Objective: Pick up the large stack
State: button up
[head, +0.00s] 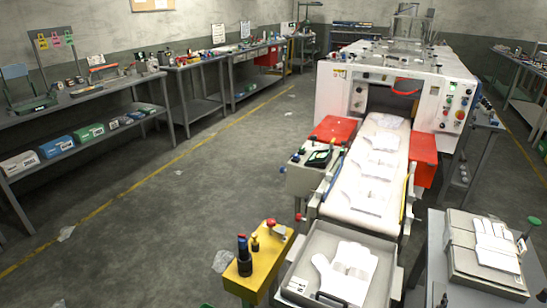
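A stack of white film gloves (345,272) lies in a grey open tray (290,262) at the front end of the conveyor. More white gloves (494,242) lie on a grey box or pad (470,262) on the table at the lower right. I cannot tell the height of either pile well from here, so which is the large stack is unclear. My gripper is not in view.
White gloves lie spaced along the conveyor (350,208) from the white machine (335,92). Red side boxes (425,142) flank it. A yellow stand (262,274) with dark knobs is left of the tray. Workbenches line the left wall; the grey floor (210,190) between is mostly open.

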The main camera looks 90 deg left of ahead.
aim_at(381, 165)
jog(key=z, duration=0.15)
jog(key=i, duration=3.4)
jog(key=u, duration=2.7)
